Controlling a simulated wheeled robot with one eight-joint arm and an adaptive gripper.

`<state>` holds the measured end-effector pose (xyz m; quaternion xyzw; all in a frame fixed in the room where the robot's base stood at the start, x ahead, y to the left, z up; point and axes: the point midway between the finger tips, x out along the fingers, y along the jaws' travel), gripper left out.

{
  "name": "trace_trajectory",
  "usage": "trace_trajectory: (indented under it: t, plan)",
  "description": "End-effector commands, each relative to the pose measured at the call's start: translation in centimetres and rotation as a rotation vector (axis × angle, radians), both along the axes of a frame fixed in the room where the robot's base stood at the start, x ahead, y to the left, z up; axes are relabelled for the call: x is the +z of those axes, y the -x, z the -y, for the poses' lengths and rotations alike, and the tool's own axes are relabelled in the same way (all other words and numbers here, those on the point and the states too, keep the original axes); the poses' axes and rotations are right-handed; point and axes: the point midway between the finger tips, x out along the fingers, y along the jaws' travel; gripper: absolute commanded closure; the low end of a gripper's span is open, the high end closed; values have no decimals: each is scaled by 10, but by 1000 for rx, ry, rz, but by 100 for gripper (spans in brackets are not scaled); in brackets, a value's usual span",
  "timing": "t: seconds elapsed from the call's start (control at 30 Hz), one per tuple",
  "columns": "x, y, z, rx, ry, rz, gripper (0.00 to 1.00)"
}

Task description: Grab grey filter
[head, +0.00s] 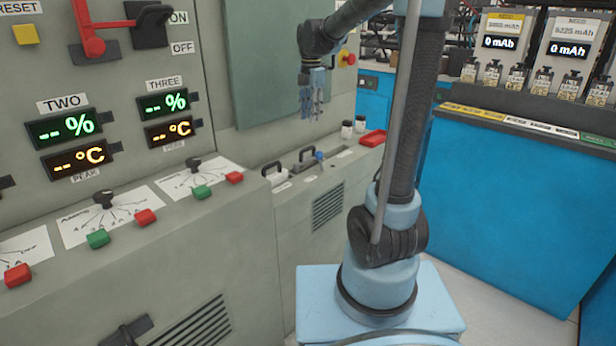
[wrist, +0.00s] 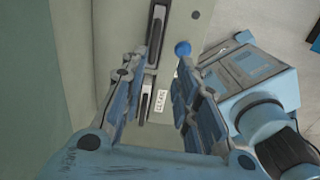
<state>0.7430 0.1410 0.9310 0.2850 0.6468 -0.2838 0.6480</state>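My gripper (head: 312,108) hangs fingers down above the ledge in the head view. In the wrist view my gripper (wrist: 159,68) is open, its two fingers apart with nothing between them. Below it on the ledge are two slot-like fittings with black handles: a nearer one (head: 274,170) with a pale body and a farther one (head: 307,157). Two dark handles also show in the wrist view, an upper one (wrist: 157,33) and a lower one (wrist: 146,98) seen between the fingers. I cannot tell for certain which is the grey filter. My gripper touches neither.
Small jars (head: 347,129) and a red tray (head: 373,138) are farther along. The grey panel wall (head: 270,60) rises behind the ledge.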

Motion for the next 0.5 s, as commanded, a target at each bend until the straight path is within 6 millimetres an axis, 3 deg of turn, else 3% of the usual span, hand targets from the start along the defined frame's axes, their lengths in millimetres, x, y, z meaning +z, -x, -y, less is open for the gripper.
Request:
trace_trajectory:
  t: [0.17,0.5]
  plan:
    - [-6,-7,-5,48,1,-4,72]
    - [-59,-7,-5,48,1,-4,72]
